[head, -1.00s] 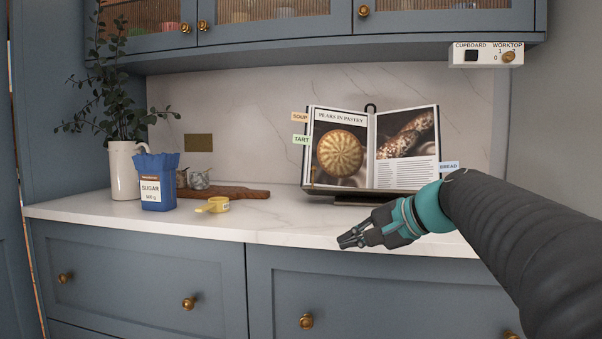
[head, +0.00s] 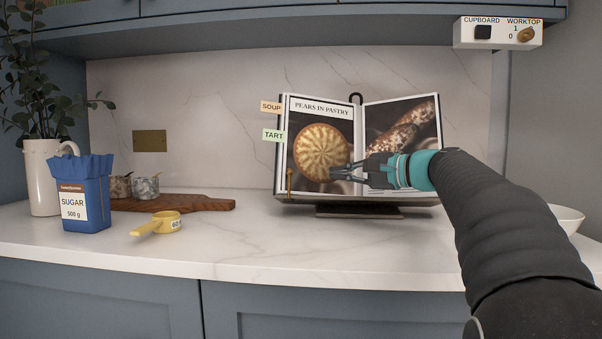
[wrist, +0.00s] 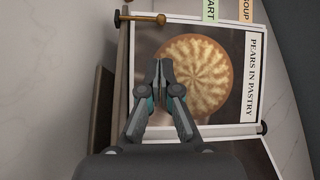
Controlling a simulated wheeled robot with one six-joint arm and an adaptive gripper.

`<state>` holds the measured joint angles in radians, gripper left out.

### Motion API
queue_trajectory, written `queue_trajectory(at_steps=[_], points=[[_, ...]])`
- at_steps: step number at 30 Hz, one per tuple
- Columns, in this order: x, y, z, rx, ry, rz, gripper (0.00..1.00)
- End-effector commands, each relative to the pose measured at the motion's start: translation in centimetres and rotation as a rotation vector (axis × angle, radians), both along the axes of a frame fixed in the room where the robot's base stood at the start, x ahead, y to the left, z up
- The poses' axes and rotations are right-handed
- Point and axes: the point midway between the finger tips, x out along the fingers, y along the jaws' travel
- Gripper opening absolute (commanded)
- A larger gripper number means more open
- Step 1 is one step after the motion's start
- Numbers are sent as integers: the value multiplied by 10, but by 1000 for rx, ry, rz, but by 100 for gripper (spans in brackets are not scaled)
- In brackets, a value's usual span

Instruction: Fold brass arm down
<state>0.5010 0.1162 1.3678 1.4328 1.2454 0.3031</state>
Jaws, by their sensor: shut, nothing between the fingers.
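The brass arm (head: 290,183) is a thin rod standing upright at the lower left corner of the open cookbook (head: 320,110), in front of the left page. In the wrist view the brass arm (wrist: 142,18) runs from a dark pivot by the stand's ledge to a round knob over the page. My gripper (head: 333,172) is shut and empty in front of the lower part of the book, to the right of the brass arm and apart from it. In the wrist view my gripper (wrist: 161,66) shows over the pie picture. The book stand (head: 370,211) is partly hidden.
A yellow measuring cup (head: 160,223), a blue sugar bag (head: 85,200), a wooden board (head: 190,203) and a white jug (head: 40,175) stand to the left. A white bowl (head: 568,218) is partly behind my arm. The counter before the book is clear.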

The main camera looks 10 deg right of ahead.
Motion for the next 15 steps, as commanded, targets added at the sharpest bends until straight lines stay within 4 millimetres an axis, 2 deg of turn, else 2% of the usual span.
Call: queue_trajectory(at_steps=[9,15], points=[[0,-3,0,0,0,-5,0],[12,9,-2,0,2,-2,0]])
